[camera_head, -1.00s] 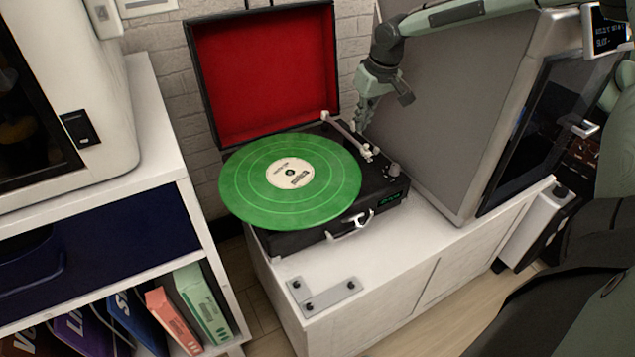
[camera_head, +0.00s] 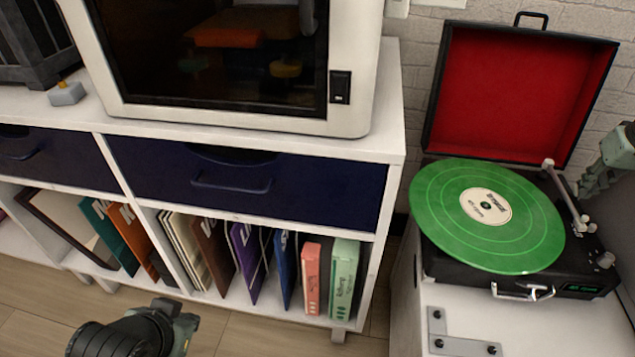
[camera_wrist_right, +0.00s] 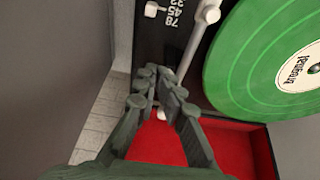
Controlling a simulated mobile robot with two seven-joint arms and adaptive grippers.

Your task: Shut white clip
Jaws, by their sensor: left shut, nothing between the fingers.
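A black record player (camera_head: 440,255) stands open with a green record on it. A white tonearm (camera_head: 568,195) runs along its right side, with small white fittings (camera_head: 588,226) near its front end. I cannot tell whether one is the white clip, or whether it is shut. My right gripper (camera_head: 588,186) is beside the tonearm. In the right wrist view, its fingers (camera_wrist_right: 157,85) are close together with a narrow gap. The tonearm (camera_wrist_right: 188,50) passes close to one finger; contact is unclear. My left gripper (camera_head: 188,325) is low over the floor, shut and empty, far from the player.
A white shelf unit (camera_head: 388,150) with blue drawers and several record sleeves stands at left and centre. A white boxy machine (camera_head: 360,80) sits on it. The player's red lid (camera_head: 510,95) stands up behind the record. A metal bracket (camera_head: 455,343) lies in front of the player.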

